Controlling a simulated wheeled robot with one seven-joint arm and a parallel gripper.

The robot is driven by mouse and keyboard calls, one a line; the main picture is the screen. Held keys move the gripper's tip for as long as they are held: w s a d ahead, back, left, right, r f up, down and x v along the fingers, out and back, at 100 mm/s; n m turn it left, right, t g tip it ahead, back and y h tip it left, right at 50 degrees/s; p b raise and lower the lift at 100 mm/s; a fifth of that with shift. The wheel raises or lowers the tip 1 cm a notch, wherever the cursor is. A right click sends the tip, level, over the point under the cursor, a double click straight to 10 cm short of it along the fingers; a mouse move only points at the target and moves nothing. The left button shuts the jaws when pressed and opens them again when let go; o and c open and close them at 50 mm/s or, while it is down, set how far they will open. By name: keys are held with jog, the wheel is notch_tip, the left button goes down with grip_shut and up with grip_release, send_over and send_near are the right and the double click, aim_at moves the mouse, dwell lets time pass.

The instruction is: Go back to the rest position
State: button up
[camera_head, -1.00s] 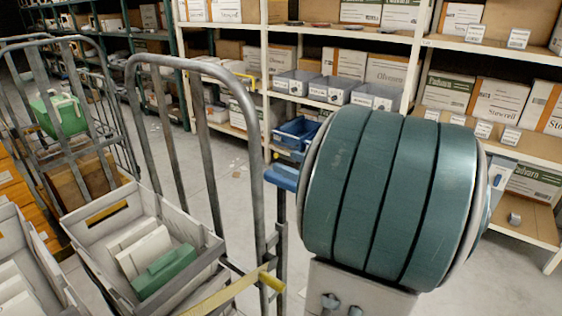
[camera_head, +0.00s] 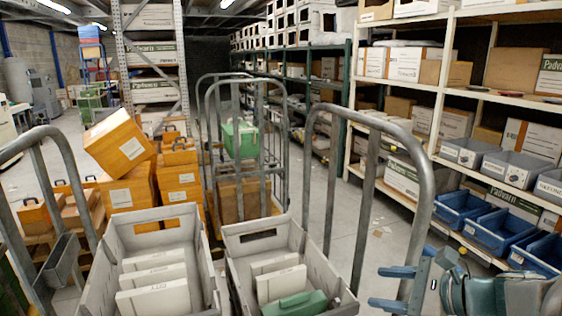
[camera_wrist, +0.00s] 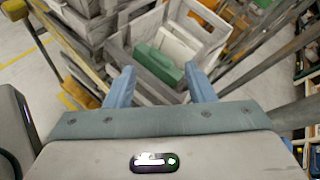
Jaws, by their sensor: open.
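My gripper (camera_head: 390,287) shows at the lower right in the head view, its two blue fingers apart and pointing left. My arm runs off the lower right corner. In the wrist view my gripper (camera_wrist: 161,90) is open, with nothing between its fingertips. Beyond them lies a green case (camera_wrist: 158,64) in a grey crate (camera_wrist: 228,32). In the head view the green case (camera_head: 297,305) lies with white cartons in the right-hand grey crate (camera_head: 336,277), left of my gripper and apart from it.
A second grey crate (camera_head: 203,265) with white cartons stands to the left. A tubular cart frame (camera_head: 428,200) rises just behind my gripper. Orange boxes (camera_head: 118,140) are stacked behind the crates. Shelving with blue bins (camera_head: 498,231) lines the right. Grey floor (camera_head: 325,200) shows between.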

jog(key=s+a+f+n+g+h, duration=0.2)
jog(key=s+f+n+h, duration=0.1)
jog(key=n, duration=0.8)
jog(key=s+a+f+n+g+h, duration=0.3)
jog(key=s+n+h, duration=0.3)
jog(key=n, duration=0.4)
jog(key=shift+s+a+f+n+g+h, duration=0.2)
jog(key=shift+s+f+n+g+h, duration=0.1)
jog(key=shift+n, duration=0.1)
